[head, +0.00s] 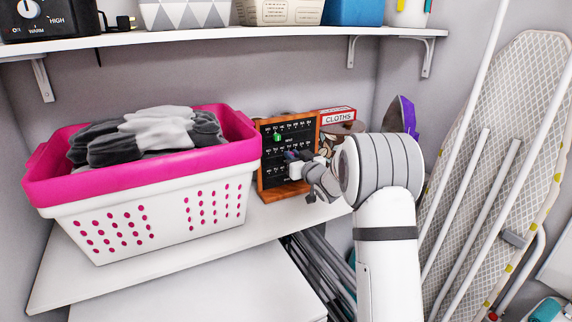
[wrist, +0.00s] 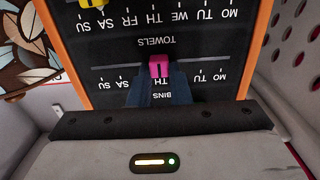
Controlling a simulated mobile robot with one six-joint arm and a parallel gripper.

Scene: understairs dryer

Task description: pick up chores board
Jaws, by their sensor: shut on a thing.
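The chores board (head: 268,163) is a black panel in an orange-brown wooden frame. It stands upright on the white surface, just right of the laundry basket. In the wrist view the chores board (wrist: 205,55) appears upside down, with rows of weekdays under TOWELS and BINS, a yellow marker and a pink marker (wrist: 158,65). My gripper (head: 294,160) reaches its front from the right. In the wrist view my gripper (wrist: 158,84) is shut on the board at the pink marker in the BINS row. My arm hides part of the board's right side.
A pink-rimmed white basket (head: 90,228) with grey clothes stands close left. A red-and-white CLOTHS box (head: 338,116) and a brown patterned item (head: 345,127) are behind. A shelf (head: 230,36) with containers hangs above. An ironing board (head: 500,130) leans at right.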

